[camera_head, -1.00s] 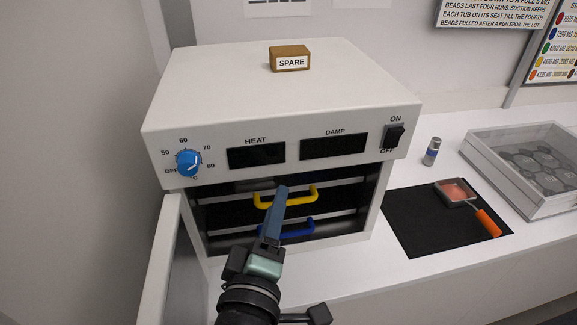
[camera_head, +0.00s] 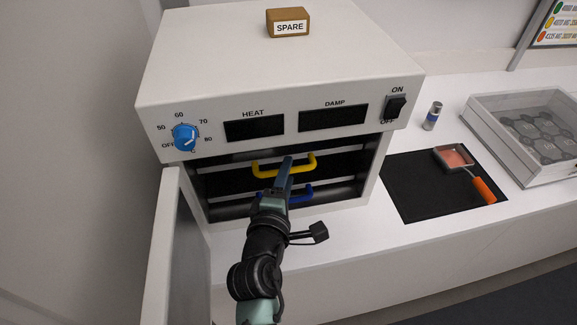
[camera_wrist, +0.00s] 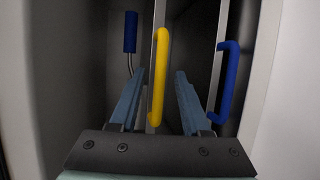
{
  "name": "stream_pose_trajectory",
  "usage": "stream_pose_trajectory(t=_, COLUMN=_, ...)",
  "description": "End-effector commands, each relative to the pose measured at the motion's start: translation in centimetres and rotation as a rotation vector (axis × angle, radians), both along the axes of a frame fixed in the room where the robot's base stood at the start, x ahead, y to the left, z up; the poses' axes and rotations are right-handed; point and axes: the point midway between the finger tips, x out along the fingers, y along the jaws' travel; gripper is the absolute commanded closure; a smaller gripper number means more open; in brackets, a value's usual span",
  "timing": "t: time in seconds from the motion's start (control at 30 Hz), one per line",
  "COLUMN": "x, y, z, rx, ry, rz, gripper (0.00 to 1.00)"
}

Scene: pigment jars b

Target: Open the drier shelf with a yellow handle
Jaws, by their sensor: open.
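The drier (camera_head: 270,60) is a white box with its front door (camera_head: 165,250) swung open to the left. Inside, the shelf with the yellow handle (camera_head: 268,172) sits above the shelf with the blue handle (camera_head: 301,193). My gripper (camera_head: 287,163) reaches into the opening at the yellow handle and hides part of it. In the wrist view, my gripper (camera_wrist: 158,98) is open, with one blue-grey finger on each side of the yellow handle (camera_wrist: 158,75). The blue handle (camera_wrist: 228,82) is outside the fingers, to the right. Whether a finger touches the yellow handle I cannot tell.
Another blue grip (camera_wrist: 130,32) shows at the left in the wrist view. A blue dial (camera_head: 186,138) and a switch (camera_head: 395,107) are on the drier's front. A black mat (camera_head: 420,190) with an orange-handled scoop (camera_head: 455,160) lies right of it, near a clear-lidded case (camera_head: 525,165).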

Motion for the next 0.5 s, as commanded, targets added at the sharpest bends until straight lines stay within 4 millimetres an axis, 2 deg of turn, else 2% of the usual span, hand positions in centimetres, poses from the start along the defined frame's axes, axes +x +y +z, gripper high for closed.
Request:
stream_pose_trajectory(t=0.2, x=1.7, y=-0.4, z=-0.3, rx=0.001, ry=0.0, rz=0.0, gripper=0.53)
stream_pose_trajectory(t=0.5, x=2.0, y=-0.4, z=-0.4, rx=0.001, ry=0.0, rz=0.0, gripper=0.53)
